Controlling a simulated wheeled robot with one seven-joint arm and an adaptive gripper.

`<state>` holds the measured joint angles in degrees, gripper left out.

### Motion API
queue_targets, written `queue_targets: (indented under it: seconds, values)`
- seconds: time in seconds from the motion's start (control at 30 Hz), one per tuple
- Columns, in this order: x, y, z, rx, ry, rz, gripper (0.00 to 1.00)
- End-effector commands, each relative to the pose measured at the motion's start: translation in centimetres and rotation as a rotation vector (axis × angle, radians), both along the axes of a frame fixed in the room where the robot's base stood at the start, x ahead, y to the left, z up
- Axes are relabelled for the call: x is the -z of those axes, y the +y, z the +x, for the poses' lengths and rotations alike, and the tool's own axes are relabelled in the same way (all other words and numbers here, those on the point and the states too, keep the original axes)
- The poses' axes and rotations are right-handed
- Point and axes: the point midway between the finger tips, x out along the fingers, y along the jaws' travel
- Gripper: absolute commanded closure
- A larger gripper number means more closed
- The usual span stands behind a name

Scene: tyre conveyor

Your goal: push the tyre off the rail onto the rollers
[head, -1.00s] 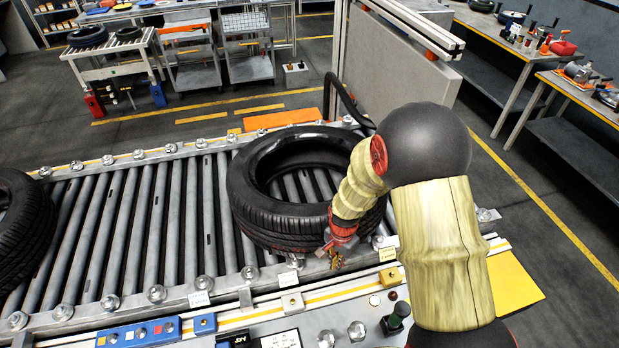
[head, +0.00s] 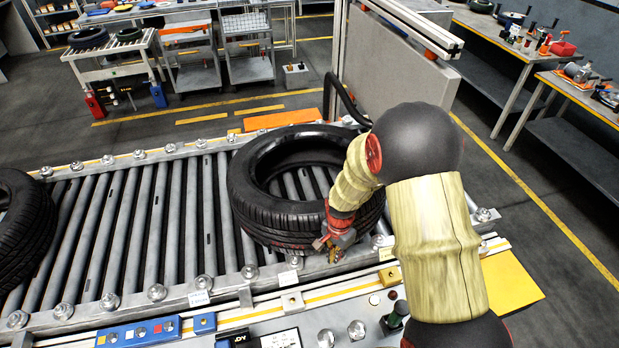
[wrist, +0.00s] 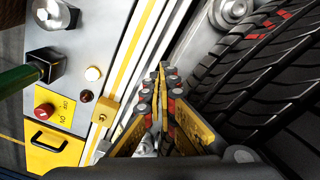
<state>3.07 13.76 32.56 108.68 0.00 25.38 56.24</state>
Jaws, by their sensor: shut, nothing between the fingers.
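The black tyre (head: 262,217) lies on its side at the right end of the roller conveyor. Its near lower edge is by the near side rail (head: 225,284); whether it rests on that rail is hard to tell. My gripper (head: 333,256) is shut and empty, low at the tyre's near right side, over the rail. In the wrist view the shut fingers (wrist: 161,75) point along the rail, with the tyre tread (wrist: 262,75) close on the right. A narrow gap seems to lie between fingers and tread. My arm hides the tyre's right part.
Bare rollers (head: 140,225) lie left of the tyre, and a second tyre (head: 22,225) is at the left edge. A control panel with a red button (wrist: 44,109) and a green-handled lever (head: 396,317) is in front. A grey panel (head: 390,65) stands behind right.

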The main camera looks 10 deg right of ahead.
Motion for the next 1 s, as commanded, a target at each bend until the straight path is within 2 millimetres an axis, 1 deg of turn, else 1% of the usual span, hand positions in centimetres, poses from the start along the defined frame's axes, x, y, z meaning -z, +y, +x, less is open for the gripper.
queue_targets:
  seconds: [0.03, 0.4, 0.7, 1.0]
  values:
    - [-0.2, 0.0, 1.0, 0.000, -0.016, -0.001, 1.00]
    - [-0.3, 0.0, 2.8, 0.000, -0.018, -0.001, 1.00]
    - [-0.2, 0.0, 3.6, 0.000, -0.011, -0.001, 1.00]
    - [-0.2, 0.0, 3.6, 0.000, -0.008, 0.000, 1.00]
